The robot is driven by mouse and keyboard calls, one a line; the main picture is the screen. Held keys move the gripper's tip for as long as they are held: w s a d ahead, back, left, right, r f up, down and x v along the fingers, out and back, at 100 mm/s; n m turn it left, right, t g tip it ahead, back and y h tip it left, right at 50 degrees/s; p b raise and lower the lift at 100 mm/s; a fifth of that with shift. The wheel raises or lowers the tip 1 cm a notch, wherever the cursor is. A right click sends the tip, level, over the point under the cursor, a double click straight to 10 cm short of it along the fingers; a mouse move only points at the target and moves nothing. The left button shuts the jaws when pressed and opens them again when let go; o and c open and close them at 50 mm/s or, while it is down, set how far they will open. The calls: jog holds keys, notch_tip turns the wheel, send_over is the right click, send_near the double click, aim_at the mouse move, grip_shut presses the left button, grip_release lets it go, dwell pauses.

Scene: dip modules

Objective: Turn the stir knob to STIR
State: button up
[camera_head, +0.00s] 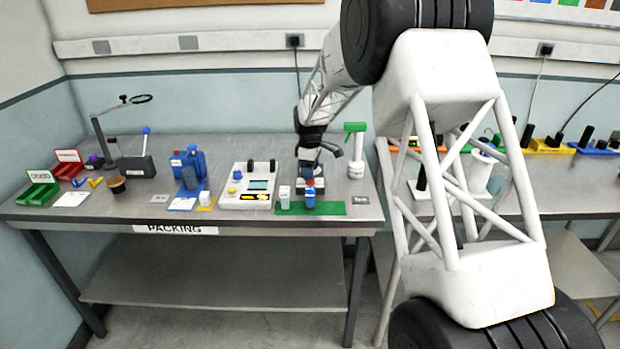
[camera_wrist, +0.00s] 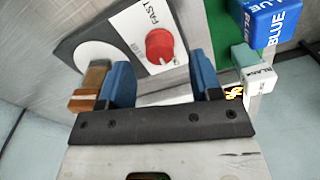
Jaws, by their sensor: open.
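In the wrist view a red round knob (camera_wrist: 159,47) sits on a white-faced panel (camera_wrist: 130,28) with a dark grey border. The word FAST is readable beside the knob; smaller print near it is too small to read, and I cannot tell which mark the knob points to. My gripper (camera_wrist: 162,74) is open, with its two blue fingers either side of the knob's lower end in the picture. No contact is clear. In the head view my gripper (camera_head: 307,172) is over the small stirrer unit behind the green mat and hides most of it.
A blue block marked BLUE (camera_wrist: 268,22) and a pale vial (camera_wrist: 252,72) stand close to the right finger. A brown-and-white piece (camera_wrist: 90,85) is by the left finger. In the head view a keypad instrument (camera_head: 248,187) is left of my gripper, a green-topped bottle (camera_head: 355,150) right.

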jog(key=shift+f, duration=1.65)
jog(key=c, duration=0.9)
